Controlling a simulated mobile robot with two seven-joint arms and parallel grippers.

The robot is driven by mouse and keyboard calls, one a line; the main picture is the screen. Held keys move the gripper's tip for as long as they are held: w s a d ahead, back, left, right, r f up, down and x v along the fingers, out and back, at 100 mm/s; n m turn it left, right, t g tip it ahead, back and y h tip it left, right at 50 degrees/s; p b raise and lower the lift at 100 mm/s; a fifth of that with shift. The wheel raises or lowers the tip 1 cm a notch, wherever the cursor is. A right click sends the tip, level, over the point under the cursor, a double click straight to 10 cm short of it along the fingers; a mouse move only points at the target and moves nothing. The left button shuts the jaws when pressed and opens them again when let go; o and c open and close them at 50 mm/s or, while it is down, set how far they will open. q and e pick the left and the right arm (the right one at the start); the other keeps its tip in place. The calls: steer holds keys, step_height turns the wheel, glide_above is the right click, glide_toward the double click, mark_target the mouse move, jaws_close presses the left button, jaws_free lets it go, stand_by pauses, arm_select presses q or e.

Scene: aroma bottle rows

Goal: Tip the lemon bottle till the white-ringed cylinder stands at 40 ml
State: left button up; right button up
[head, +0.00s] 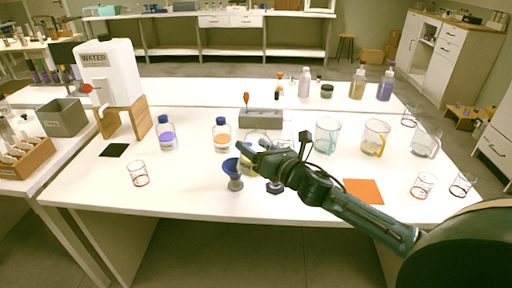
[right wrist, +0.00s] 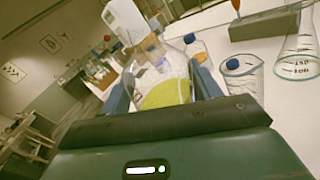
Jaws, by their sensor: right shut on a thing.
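My right gripper (head: 248,152) is shut on a clear bottle with a yellow label, taken as the lemon bottle (right wrist: 165,94). The bottle sits between the two blue-grey fingers in the right wrist view. In the head view only part of its yellow label (head: 247,169) shows beneath the gripper, so its tilt is hard to tell. The white-ringed cylinder cannot be made out; a dark base (head: 275,187) shows partly hidden under my right arm. My left gripper is out of view.
Blue-capped bottles with purple (head: 167,134) and orange (head: 222,136) labels stand to the left. A red-ringed beaker (head: 138,174) stands at front left. A grey block (head: 261,118) is behind the gripper. Several beakers and an orange mat (head: 363,191) lie to the right.

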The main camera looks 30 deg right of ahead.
mark_target(265, 137)
steer(key=shift+w+d+r+m+p, duration=0.1)
steer(key=shift+d+r+m+p, duration=0.1)
steer(key=shift+r+m+p, duration=0.4)
steer(key=shift+d+r+m+p, duration=0.2)
steer(key=shift+r+m+p, duration=0.15)
steer(key=shift+r, duration=0.45)
stand_by(0.4)
steer(key=shift+w+d+r+m, duration=0.1)
steer(key=shift+d+r+m, duration=0.25)
steer(key=shift+m, duration=0.5)
steer(key=shift+f+m, duration=0.25)
steer(key=shift+m, duration=0.15)
steer(key=shift+f+m, duration=0.2)
steer(key=shift+m, duration=0.2)
steer(key=shift+a+r+m, duration=0.2)
steer(key=shift+r+m, duration=0.25)
steer(key=shift+m, duration=0.45)
steer(key=shift+f+m, duration=0.3)
steer(key=shift+f, duration=0.1)
steer(key=shift+a+f+m, duration=0.1)
steer(key=shift+f+m, duration=0.4)
steer(key=shift+f, duration=0.2)
steer(key=shift+f+m, duration=0.1)
steer(key=shift+m, duration=0.4)
